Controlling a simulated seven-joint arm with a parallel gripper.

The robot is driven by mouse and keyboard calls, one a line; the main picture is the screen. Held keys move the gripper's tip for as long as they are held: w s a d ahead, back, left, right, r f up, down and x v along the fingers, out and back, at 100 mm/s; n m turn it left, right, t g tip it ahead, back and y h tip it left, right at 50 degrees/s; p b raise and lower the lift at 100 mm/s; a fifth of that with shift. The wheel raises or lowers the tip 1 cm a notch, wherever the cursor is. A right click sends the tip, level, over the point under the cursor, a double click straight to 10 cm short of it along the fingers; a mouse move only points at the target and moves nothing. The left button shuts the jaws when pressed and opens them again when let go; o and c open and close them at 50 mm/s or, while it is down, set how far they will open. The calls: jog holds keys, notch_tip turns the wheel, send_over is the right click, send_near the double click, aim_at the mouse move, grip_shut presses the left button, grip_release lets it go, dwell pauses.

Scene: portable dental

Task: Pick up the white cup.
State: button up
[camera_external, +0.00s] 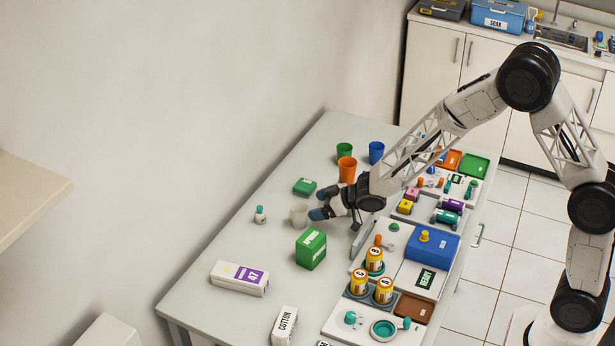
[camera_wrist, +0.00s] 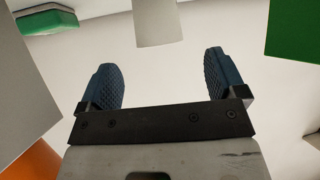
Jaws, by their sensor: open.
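The white cup (camera_external: 299,216) stands upright on the table, left of my gripper in the external view. In the wrist view the cup (camera_wrist: 159,22) shows at the top middle, ahead of the gap between my fingertips; its upper part is cut off by the frame edge. My gripper (camera_external: 318,203) is low over the table with its blue fingertips close to the cup. In the wrist view my gripper (camera_wrist: 163,82) is open, with nothing between its fingers. I cannot tell from the external view whether a fingertip touches the cup.
A green box (camera_external: 311,248) stands close in front of the cup. An orange cup (camera_external: 347,170), green cup (camera_external: 344,150) and blue cup (camera_external: 376,152) stand behind. A small bottle (camera_external: 260,214) is left of the white cup. A flat green box (camera_external: 304,187) lies behind it.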

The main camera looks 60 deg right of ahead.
aim_at(299, 209)
jog(key=shift+w, duration=0.1)
jog(key=shift+x, duration=1.05)
jog(key=shift+w+f, duration=0.15)
jog(key=shift+x, duration=2.4)
jog(key=shift+c, duration=0.5)
jog(key=c, duration=0.9)
jog(key=shift+r, duration=5)
